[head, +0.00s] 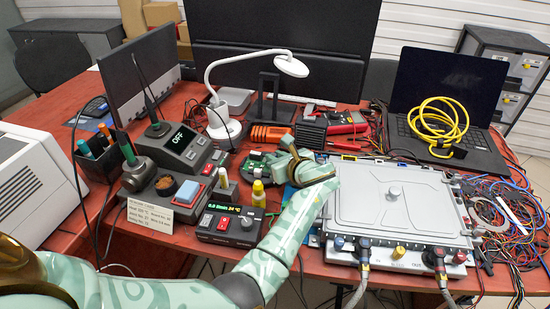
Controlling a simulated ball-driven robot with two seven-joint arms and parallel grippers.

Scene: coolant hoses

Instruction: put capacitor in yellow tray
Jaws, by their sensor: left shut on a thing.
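My left gripper (284,148) is at the far end of my pale green patterned arm, over the middle of the red workbench. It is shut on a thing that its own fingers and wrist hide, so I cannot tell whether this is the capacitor. A green circuit board (257,161) lies just left of the gripper. I cannot make out the capacitor elsewhere. No yellow tray shows clearly; only a small yellow edge (350,157) is seen behind the grey case. My right gripper is not in view.
A large grey case (405,205) with hoses at its front fills the right of the workbench (85,205). A white lamp (223,128), soldering station (187,145) and control box (230,224) stand left. Loose wires and a laptop (450,85) crowd the right.

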